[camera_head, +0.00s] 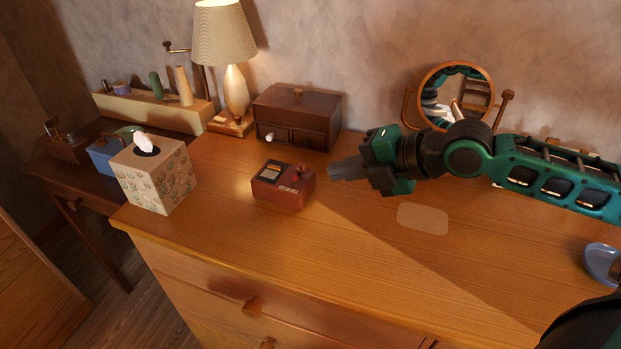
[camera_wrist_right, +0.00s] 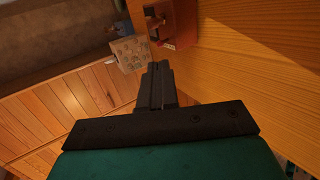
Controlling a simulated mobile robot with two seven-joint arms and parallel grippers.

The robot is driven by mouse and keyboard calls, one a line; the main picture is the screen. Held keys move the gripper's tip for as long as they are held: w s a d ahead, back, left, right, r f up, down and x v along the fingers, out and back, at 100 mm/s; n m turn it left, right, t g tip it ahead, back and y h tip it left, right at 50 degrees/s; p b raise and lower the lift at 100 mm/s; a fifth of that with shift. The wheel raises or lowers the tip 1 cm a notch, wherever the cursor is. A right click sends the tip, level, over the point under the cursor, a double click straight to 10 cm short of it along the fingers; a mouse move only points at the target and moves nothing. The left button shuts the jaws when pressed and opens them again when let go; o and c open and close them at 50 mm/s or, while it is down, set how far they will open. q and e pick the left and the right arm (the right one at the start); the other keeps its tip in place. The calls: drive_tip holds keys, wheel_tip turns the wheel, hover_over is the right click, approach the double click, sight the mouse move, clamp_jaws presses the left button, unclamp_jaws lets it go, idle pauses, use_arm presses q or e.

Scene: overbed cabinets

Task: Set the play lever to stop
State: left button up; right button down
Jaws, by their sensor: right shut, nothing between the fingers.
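A small red-brown box (camera_head: 283,187) with a dark panel on top and a small reddish knob or lever (camera_head: 302,170) at its right back sits on the wooden dresser top. I cannot tell the lever's setting. My right gripper (camera_head: 333,170) is shut and empty, a little to the right of the box and apart from it. In the right wrist view the shut fingers (camera_wrist_right: 157,70) point toward the box (camera_wrist_right: 172,22), which is cut off by the top edge. My left gripper is not in view.
A tissue box (camera_head: 155,175) stands left of the red-brown box. A dark drawer chest (camera_head: 298,115) and a lamp (camera_head: 226,60) stand behind it. A round mirror (camera_head: 457,90) is behind my right arm.

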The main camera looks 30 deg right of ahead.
sight(297, 177)
drive_tip(key=shift+b+x, duration=0.5)
drive_tip(key=shift+x, duration=3.25)
drive_tip(key=shift+r, duration=0.1)
